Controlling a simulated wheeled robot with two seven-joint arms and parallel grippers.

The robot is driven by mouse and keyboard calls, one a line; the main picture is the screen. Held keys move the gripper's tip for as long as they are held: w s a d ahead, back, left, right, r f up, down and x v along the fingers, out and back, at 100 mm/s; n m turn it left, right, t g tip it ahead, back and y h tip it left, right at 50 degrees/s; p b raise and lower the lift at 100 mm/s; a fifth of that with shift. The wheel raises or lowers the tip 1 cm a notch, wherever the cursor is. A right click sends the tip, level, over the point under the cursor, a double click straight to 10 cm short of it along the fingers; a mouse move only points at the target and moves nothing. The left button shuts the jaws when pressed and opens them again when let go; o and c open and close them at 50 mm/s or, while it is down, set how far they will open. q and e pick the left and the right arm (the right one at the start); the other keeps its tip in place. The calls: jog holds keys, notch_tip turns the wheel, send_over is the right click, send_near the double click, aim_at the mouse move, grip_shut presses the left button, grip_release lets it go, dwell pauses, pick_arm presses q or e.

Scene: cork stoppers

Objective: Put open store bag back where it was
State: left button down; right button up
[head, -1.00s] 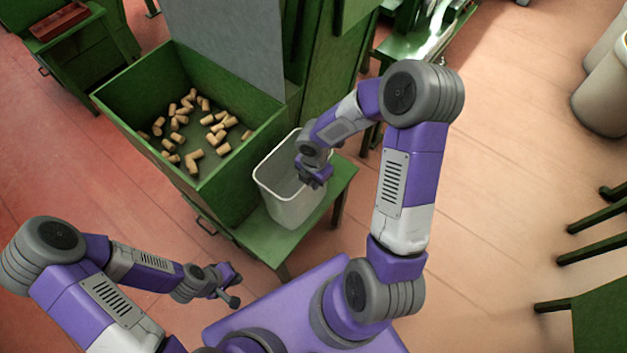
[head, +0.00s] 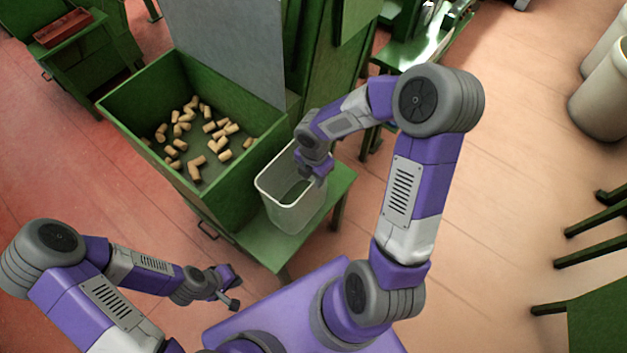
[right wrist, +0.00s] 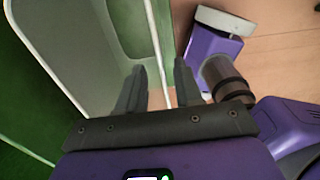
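A pale, open-topped bin-like container (head: 289,218), the only thing here that could be the open store bag, stands upright on a low green bench (head: 342,184). A dark green patch shows inside it. My right gripper (head: 318,176) is at its right rim. In the right wrist view the container's rim and wall (right wrist: 157,45) run between the two fingers of my right gripper (right wrist: 160,90), with gaps on both sides, so it is open around the wall. My left gripper (head: 236,290) is low in front of the bench, empty, its fingers apart.
A green box (head: 190,188) with several loose corks (head: 197,162) stands directly left of the container. A green cabinet (head: 318,70) rises behind. Pale barrels (head: 603,95) stand far right.

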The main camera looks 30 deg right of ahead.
notch_tip(320, 180, up, 5)
jog(key=shift+p, duration=0.6)
